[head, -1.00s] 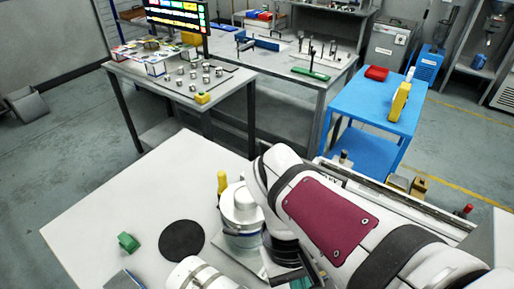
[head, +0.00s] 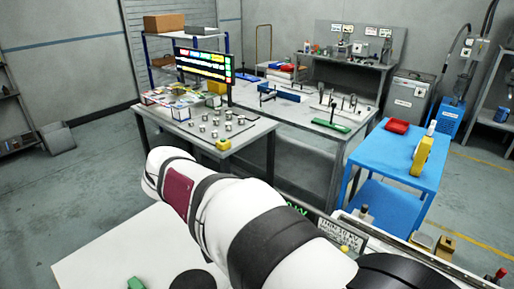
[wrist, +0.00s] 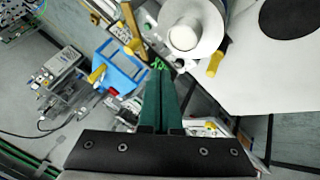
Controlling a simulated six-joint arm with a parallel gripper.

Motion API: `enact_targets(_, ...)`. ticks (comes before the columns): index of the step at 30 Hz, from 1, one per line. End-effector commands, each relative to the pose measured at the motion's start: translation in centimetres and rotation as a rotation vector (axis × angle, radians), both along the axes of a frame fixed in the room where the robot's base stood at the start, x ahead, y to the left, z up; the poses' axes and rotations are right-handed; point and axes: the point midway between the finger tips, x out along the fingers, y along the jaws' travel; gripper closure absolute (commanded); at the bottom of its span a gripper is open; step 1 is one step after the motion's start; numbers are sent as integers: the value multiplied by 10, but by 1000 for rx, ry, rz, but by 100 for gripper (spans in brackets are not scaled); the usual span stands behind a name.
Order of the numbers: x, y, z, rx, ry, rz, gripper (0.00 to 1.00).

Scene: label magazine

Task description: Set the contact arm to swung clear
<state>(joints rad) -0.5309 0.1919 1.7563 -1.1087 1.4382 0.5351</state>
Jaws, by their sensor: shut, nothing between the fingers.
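My gripper (wrist: 161,74) shows in the wrist view, its two dark green fingers shut together with nothing between them. Just above and to the right of the fingertips is a white and grey round unit (wrist: 185,37) with a yellow handle (wrist: 215,64) at its lower right. I cannot tell for sure which part is the contact arm, or how it is set. In the head view my own arm hides the gripper and most of the unit. A lettered panel (head: 341,234) shows behind my arm.
The white table (head: 100,258) bears a black disc (wrist: 291,17) and a green block (head: 136,284). A blue cart (head: 397,160) with a red tray (head: 397,126) and a yellow object (head: 421,156) stands at the right. A grey workbench (head: 205,127) with several small metal parts stands behind.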

Motion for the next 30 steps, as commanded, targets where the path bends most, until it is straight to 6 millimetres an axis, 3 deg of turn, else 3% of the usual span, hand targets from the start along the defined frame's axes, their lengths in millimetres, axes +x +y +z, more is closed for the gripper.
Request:
enact_targets(10,26,-39,-62,0,5,-3,100)
enact_targets(18,24,-74,-60,2,2,-2,100)
enact_targets(30,24,-78,-60,2,2,-2,100)
